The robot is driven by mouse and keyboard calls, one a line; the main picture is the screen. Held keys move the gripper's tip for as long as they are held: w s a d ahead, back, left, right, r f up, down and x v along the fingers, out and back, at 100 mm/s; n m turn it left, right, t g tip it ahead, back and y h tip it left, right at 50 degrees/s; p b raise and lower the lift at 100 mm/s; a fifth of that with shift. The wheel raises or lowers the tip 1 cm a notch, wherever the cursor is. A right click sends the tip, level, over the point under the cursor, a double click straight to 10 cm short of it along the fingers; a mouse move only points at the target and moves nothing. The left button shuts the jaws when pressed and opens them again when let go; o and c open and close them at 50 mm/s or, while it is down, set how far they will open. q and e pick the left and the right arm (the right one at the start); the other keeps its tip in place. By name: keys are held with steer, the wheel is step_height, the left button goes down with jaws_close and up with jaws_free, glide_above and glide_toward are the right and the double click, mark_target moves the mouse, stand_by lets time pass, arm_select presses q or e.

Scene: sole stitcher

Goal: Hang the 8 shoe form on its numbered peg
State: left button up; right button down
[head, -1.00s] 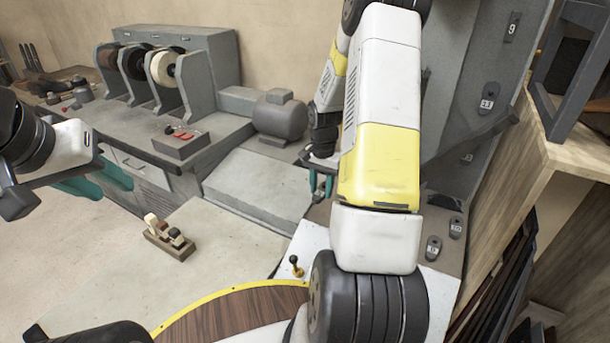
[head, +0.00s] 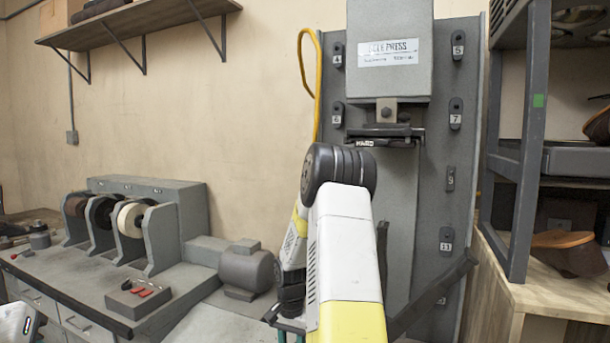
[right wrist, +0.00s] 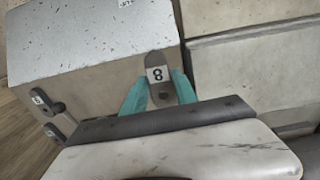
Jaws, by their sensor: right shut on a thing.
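The 8 shoe form (right wrist: 157,60), a dark grey rounded piece with a white "8" label, shows in the right wrist view. My right gripper (right wrist: 160,84) is shut on it, with a teal finger on each side. In the head view only a little teal of the right gripper (head: 287,333) shows at the bottom edge, and the form is not visible there. The press's back panel (head: 472,120) carries spots numbered 4, 5, 6, 7, 9 and 11. No spot marked 8 shows; my right arm covers part of the panel.
The press head (head: 390,75) juts out above my right arm. A dark slanted bar (head: 430,295) crosses the panel's lower part. A grey motor (head: 246,268) and a bench with wheels stand left. A shelf frame (head: 530,150) stands right. A grey block (right wrist: 90,50) lies beyond the form.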

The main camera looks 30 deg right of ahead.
stand_by(0.3)
steer(key=shift+w+a+r+n+t, duration=0.9)
steer(key=shift+a+r+n+t, duration=0.85)
steer(key=shift+a+n+t, duration=3.4)
steer(key=w+a+r, duration=0.2)
steer(key=w+r, duration=0.6)
steer(key=r, duration=0.1)
steer(key=w+d+r+m+t+h, duration=0.1)
steer(key=w+d+r+t, duration=0.15)
steer(key=r, duration=0.25)
steer(key=w+d+r+m+t+h, duration=0.1)
steer(key=w+d+r, duration=0.25)
steer(key=r, duration=0.25)
steer(key=s+d+r+m+h, duration=0.3)
steer(key=s+d+r+h, duration=0.15)
steer(key=d+r, duration=0.6)
steer(key=s+d+r+m+h, duration=0.3)
steer(key=s+d+r+h, duration=0.15)
steer(key=d+r, duration=0.6)
steer(key=x, duration=0.9)
steer(key=shift+r, duration=0.3)
steer(key=shift+w+d, duration=0.4)
steer(key=shift+d, duration=0.15)
steer(key=shift+w+d, duration=0.4)
steer(key=shift+d, duration=0.2)
